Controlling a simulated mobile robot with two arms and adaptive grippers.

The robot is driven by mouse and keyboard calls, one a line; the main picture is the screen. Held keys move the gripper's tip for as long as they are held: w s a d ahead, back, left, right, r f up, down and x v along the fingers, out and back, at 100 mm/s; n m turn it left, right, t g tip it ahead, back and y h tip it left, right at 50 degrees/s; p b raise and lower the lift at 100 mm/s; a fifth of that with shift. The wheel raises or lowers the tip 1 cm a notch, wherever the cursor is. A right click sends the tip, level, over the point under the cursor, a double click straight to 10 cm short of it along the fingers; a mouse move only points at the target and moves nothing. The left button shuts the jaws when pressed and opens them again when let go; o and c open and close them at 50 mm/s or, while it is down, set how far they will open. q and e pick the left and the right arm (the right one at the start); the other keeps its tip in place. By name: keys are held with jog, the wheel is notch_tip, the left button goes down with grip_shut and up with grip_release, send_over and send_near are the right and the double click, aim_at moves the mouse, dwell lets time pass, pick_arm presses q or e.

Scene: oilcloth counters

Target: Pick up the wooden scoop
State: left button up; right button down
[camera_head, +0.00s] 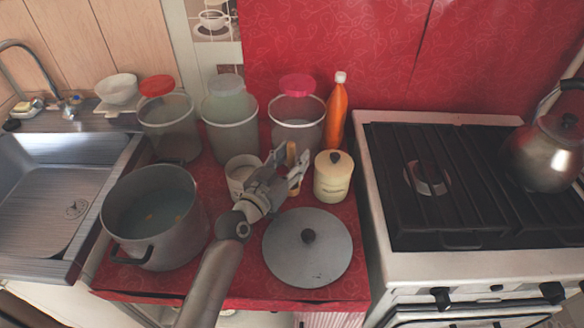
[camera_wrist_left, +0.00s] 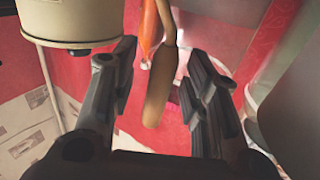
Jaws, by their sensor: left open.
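The wooden scoop (camera_head: 291,153) shows only in part in the head view, light brown, behind my left gripper's fingers. In the left wrist view the scoop (camera_wrist_left: 161,88) is a long brown piece with a thinner stem toward the top. My left gripper (camera_head: 290,168) is open, and it also shows in the left wrist view (camera_wrist_left: 164,65). There the scoop lies between the two spread fingers, with a visible gap on each side. My right gripper is not in view.
A cream canister (camera_head: 333,182) stands close right of the gripper and a white pot (camera_head: 238,178) close left. Lidded containers and an orange bottle (camera_head: 337,112) stand behind. A large pot (camera_head: 155,245) and a flat grey lid (camera_head: 290,258) are in front.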

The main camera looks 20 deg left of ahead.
aim_at(289, 149)
pick_arm(q)
grip_shut()
dwell(0.3)
jog(key=shift+r, duration=0.15)
jog(key=shift+r, duration=0.25)
jog(key=r, duration=0.3)
jog(key=shift+s+a+r+p, duration=0.1)
jog(key=shift+s+r+p, duration=0.1)
jog(key=shift+s+p, duration=0.15)
jog(key=s+a+r+p, duration=0.1)
jog(key=s+a+r, duration=0.1)
jog(key=s+r, duration=0.7)
jog(key=v, duration=0.4)
